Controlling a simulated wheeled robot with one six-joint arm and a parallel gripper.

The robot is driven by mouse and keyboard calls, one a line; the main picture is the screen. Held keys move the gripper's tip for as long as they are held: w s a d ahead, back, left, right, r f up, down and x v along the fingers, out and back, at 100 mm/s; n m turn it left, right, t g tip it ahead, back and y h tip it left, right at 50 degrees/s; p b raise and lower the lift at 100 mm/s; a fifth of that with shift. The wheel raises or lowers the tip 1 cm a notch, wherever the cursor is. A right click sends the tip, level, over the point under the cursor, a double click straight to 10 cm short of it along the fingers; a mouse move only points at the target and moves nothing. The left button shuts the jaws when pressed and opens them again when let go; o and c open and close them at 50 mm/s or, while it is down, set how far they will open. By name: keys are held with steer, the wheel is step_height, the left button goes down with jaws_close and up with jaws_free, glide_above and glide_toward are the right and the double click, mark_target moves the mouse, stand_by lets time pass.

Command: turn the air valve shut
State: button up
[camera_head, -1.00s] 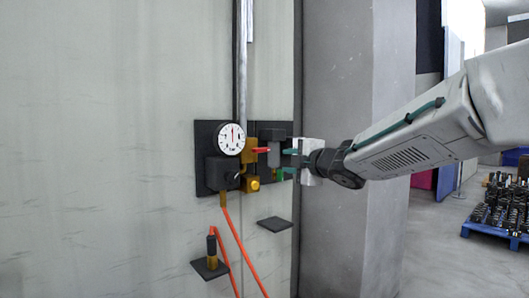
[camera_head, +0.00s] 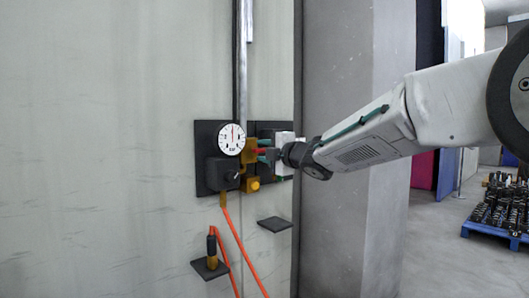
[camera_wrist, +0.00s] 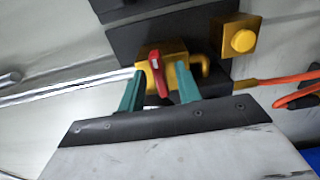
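The air valve is a brass-yellow body (camera_wrist: 176,49) with a red lever (camera_wrist: 158,76), seen in the wrist view on a dark wall panel. My gripper (camera_wrist: 159,69) has its two teal fingers apart, one on each side of the red lever, with visible gaps. The gripper covers part of the valve there. Whether a finger touches the lever cannot be told.
A round white gauge (camera_head: 231,138) is left of the valve. A yellow button (camera_head: 252,185) sits below it. Orange hoses (camera_head: 238,245) hang down, and two small dark shelves (camera_head: 275,223) stick out below. A grey pillar (camera_head: 335,220) stands at right.

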jaws_close()
steer(key=shift+m, duration=0.3)
steer(key=m, duration=0.3)
steer(key=shift+m, duration=0.3)
steer(key=m, duration=0.4)
steer(key=shift+m, duration=0.3)
steer(key=m, duration=0.4)
steer(key=shift+f, duration=0.1)
steer(key=shift+m, duration=2.5)
